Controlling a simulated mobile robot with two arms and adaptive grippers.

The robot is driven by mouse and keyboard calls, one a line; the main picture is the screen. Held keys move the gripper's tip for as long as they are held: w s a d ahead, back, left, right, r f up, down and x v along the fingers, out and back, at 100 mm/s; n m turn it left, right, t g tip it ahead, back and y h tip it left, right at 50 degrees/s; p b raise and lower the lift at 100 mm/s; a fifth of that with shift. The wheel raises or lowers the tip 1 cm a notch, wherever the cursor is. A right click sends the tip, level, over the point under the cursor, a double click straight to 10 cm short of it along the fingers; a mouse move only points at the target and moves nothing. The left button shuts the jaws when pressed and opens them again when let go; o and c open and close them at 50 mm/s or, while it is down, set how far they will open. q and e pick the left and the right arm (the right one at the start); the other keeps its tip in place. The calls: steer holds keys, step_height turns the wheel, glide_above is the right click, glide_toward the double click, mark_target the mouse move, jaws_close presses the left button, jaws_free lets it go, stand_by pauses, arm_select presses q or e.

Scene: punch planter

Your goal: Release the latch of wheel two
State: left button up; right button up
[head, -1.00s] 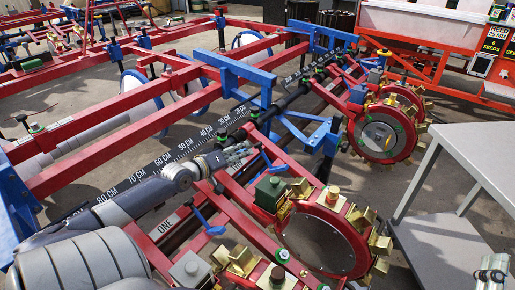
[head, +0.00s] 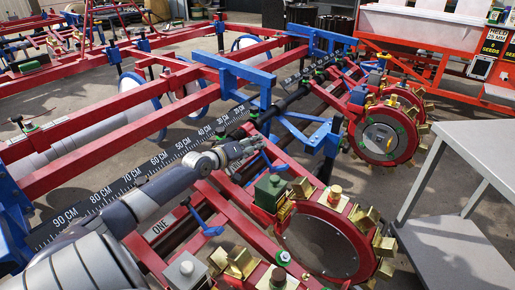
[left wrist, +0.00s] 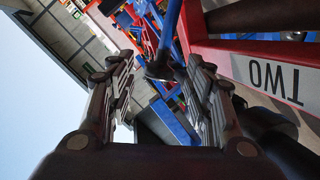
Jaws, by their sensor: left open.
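My left gripper (head: 252,142) is open over the red frame, beside a blue latch lever (head: 272,166). In the left wrist view the two fingers of the left gripper (left wrist: 163,88) are apart. A blue lever (left wrist: 171,30) with a dark end comes down between them, closer to the right finger; I cannot tell whether they touch. A plate reading TWO (left wrist: 275,80) is on the red beam right of the lever. A wheel with brass cups (head: 318,245) stands in front, and another such wheel (head: 385,138) stands farther back. My right gripper is not in view.
A second blue lever (head: 207,222) sits near a plate reading ONE (head: 160,226). A scale bar marked in CM (head: 130,180) runs along the frame. A blue bracket (head: 240,78) stands behind my left gripper. A grey table (head: 475,150) is at the right.

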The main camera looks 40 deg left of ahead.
arm_select(q)
steer(key=shift+b+x, duration=0.65)
steer(key=shift+x, duration=0.85)
jaws_close()
steer(key=shift+f, duration=0.1)
